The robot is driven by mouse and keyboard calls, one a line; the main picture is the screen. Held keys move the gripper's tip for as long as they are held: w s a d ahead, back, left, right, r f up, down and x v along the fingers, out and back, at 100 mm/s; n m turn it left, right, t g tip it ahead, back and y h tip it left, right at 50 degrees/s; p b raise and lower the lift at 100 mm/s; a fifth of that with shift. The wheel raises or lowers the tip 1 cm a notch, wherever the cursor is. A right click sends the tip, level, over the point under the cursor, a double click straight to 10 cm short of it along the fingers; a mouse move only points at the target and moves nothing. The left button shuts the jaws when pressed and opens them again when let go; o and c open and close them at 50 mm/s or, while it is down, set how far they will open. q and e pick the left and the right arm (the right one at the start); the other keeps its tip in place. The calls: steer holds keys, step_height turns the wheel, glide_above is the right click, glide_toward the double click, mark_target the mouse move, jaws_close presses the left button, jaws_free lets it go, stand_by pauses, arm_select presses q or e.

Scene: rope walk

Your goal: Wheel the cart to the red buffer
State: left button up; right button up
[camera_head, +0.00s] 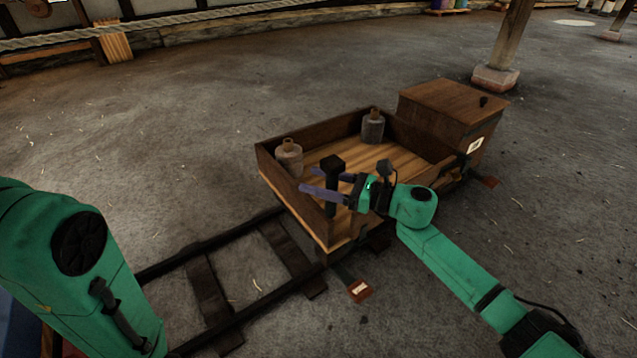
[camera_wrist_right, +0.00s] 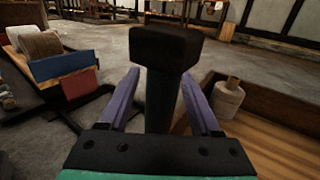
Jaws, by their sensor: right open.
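The cart (camera_head: 400,160) is a wooden tray with low dark sides and a lidded box at its far right end. It stands on dark rails (camera_head: 205,290). A black upright handle (camera_head: 333,166) rises at its near left end. My right gripper (camera_head: 308,181) is open, with its purple fingers on either side of the handle post. In the right wrist view the handle (camera_wrist_right: 165,50) stands between the fingers, with a gap visible. A red panel (camera_wrist_right: 81,84) under a blue one shows there at left; I cannot tell whether it is the red buffer. My left gripper is out of view.
Two bottle-like jars (camera_head: 289,158) (camera_head: 373,126) stand in the tray. A small red labelled piece (camera_head: 360,291) sits on a dark bar beside the rails. A wooden post on a block (camera_head: 495,78) stands behind the cart at right. Open floor (camera_head: 130,150) lies left of it.

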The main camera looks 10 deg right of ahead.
jaws_close()
stand_by(1.4)
